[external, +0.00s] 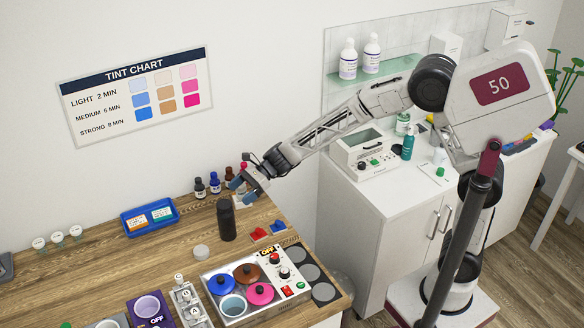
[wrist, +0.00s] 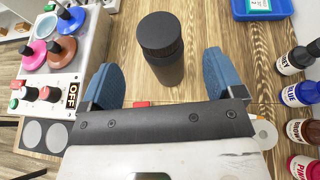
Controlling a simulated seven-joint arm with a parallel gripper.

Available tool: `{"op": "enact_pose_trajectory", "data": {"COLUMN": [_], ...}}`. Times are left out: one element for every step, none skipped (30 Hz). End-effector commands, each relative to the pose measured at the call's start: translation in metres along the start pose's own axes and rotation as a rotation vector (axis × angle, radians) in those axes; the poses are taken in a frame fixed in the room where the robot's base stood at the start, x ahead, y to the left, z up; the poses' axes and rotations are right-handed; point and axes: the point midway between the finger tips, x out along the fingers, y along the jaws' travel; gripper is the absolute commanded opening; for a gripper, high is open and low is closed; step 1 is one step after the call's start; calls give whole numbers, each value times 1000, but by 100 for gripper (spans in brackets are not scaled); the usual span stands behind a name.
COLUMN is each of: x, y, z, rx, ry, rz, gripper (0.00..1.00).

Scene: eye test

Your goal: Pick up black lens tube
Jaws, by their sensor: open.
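The black lens tube (external: 226,220) stands upright on the wooden table in the external view. It also shows in the wrist view (wrist: 163,50), where its round ridged lid faces me. My gripper (external: 238,190) is open, with blue fingers, above and close to the tube in the external view. In the wrist view my gripper (wrist: 162,85) has one finger on each side of the tube's lower part in the picture, with gaps between. I cannot tell whether the fingers are level with the tube. Nothing is held.
A tint pot unit (external: 214,272) with coloured lids stands in front of the tube. Several small dye bottles (external: 199,188) stand behind it, and a blue tray (external: 149,217) lies left. Red and blue pieces (external: 258,234) lie right. A white cap (external: 201,251) sits nearby. Bare wood lies left.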

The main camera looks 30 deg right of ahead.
Motion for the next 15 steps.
{"op": "enact_pose_trajectory", "data": {"x": [0,0,0,0,0,0,0,0,1,2,4,6,9,11,15], "y": [0,0,0,0,0,0,0,0,0,0,0,0,0,0,0], "z": [0,0,0,0,0,0,0,0,0,0,0,0,0,0,-1], "rx": [0,0,0,0,-1,-1,-1,-1,-1,-1,-1,-1,-1,-1,-1], "ry": [0,0,0,0,0,1,1,1,1,1,1,1,1,1,1], "rz": [0,0,0,0,0,0,0,0,0,0,1,1,1,1,2], "gripper": [87,87,87,87,87,87,87,87,87,87,87,87,87,87,87]}}
